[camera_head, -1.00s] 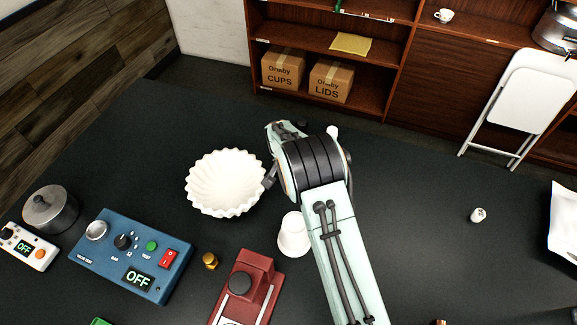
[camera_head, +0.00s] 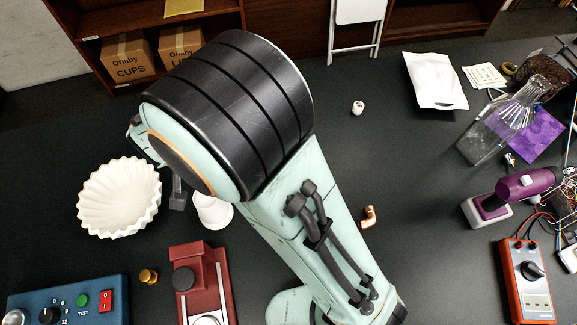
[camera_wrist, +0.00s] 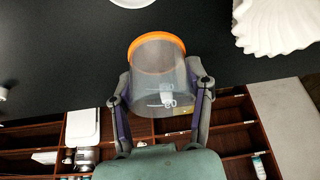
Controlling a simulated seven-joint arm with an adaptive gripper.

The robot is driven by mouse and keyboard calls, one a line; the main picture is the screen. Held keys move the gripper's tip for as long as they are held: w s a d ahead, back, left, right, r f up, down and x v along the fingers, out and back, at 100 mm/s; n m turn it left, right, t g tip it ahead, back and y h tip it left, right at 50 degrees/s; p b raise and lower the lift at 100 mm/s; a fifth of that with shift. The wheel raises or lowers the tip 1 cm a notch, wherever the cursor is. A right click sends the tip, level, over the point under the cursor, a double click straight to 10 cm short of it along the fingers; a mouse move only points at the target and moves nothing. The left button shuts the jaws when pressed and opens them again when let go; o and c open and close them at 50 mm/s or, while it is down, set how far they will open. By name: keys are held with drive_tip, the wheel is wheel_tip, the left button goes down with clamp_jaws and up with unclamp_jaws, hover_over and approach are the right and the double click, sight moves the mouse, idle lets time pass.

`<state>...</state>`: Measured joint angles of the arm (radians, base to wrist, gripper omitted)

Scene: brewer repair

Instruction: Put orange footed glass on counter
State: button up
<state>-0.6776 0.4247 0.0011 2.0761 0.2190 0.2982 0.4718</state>
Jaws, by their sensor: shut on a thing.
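The orange footed glass (camera_wrist: 158,75) is a clear, see-through vessel with an orange ring at one end and white marks on its side. It is between the two fingers of my gripper (camera_wrist: 162,88) in the wrist view, and they are shut on it. The orange end points to the picture's top, over the dark counter (camera_wrist: 60,60). I see no contact between glass and counter. In the head view my arm hides the glass, and only one finger of my gripper (camera_head: 177,195) shows, right of the white bowl. The counter (camera_head: 345,170) spreads around it.
The white fluted bowl (camera_head: 120,198) is left of my gripper. A white cup-like item (camera_head: 212,210), a brass piece (camera_head: 148,276) and a red device (camera_head: 200,285) are nearby. Counter between a small white item (camera_head: 357,108) and copper elbow (camera_head: 369,216) is clear.

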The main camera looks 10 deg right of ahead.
drive_tip(key=shift+d+f+m+h, duration=0.1)
drive_tip(key=shift+m+h, duration=0.2)
drive_tip(key=shift+m, duration=0.5)
drive_tip(key=w+d+f+m+h, duration=0.2)
drive_tip(key=d+m, duration=0.4)
drive_tip(key=d, duration=0.4)
drive_tip(key=m+g+h, duration=0.2)
drive_tip(key=m+g, duration=0.2)
drive_tip(key=m, duration=0.8)
hover_over(379, 176)
drive_tip(key=a, duration=0.1)
wheel_tip(379, 176, down, 4)
drive_tip(key=shift+s+a+f, duration=0.1)
drive_tip(key=shift+a+f, duration=0.05)
drive_tip(key=shift+f, duration=3.1)
drive_tip(key=shift+f, duration=0.15)
drive_tip(key=o, duration=1.2)
